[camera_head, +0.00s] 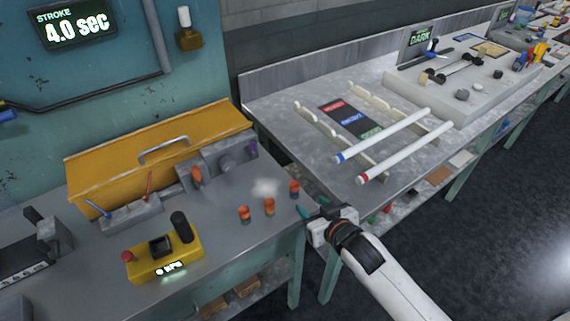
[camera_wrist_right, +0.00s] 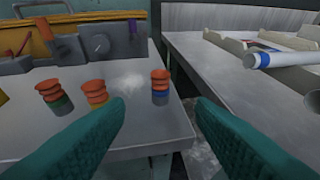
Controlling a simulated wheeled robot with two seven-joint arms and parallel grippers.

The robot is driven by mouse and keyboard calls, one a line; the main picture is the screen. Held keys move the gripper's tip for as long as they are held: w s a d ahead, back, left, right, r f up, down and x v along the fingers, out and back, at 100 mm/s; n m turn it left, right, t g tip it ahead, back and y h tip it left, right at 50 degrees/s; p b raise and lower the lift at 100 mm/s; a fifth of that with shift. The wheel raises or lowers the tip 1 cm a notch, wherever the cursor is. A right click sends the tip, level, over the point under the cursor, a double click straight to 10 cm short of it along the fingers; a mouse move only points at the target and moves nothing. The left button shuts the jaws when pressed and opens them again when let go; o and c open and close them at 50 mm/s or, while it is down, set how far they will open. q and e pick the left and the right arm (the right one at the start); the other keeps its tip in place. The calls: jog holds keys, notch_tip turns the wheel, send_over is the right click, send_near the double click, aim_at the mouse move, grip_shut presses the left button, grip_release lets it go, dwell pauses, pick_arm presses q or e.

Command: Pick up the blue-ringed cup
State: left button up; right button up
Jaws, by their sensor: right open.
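The blue-ringed cup (camera_head: 294,188) is orange with a blue band and stands upright near the right edge of the left bench. In the right wrist view the blue-ringed cup (camera_wrist_right: 160,87) shows ahead, between the lines of the fingers and left of their middle. My right gripper (camera_head: 312,208) is beside the bench edge, close to that cup and apart from it. In the right wrist view its teal fingers (camera_wrist_right: 161,108) are open and empty. My left gripper is out of view.
Two similar cups stand left of it: a green-banded one (camera_wrist_right: 54,97) and a yellow-banded one (camera_wrist_right: 95,94). A yellow control box (camera_head: 165,258) and an orange toolbox (camera_head: 160,150) are farther left. A gap separates this bench from the right bench (camera_head: 290,145), which holds white tubes (camera_head: 405,152).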

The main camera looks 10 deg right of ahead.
aim_at(296, 186)
jog(key=w, duration=0.1)
jog(key=w+a, duration=0.1)
jog(key=w, duration=0.1)
jog(key=shift+w+a+f+p, duration=0.2)
jog(key=shift+w+f+p, duration=0.15)
jog(key=shift+f+p, duration=0.05)
jog(key=w, duration=0.3)
jog(key=w+p, duration=0.1)
jog(key=shift+w+f, duration=0.3)
jog(key=shift+f, duration=0.1)
jog(key=shift+x, duration=1.05)
jog(key=shift+w+a+f, duration=0.1)
jog(key=shift+w+f, duration=0.1)
jog(key=shift+f, duration=0.1)
jog(key=shift+s, duration=0.1)
jog(key=shift+c, duration=0.5)
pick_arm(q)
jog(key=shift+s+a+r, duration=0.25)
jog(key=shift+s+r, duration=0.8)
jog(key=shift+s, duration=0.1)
pick_arm(e)
jog(key=c, duration=0.9)
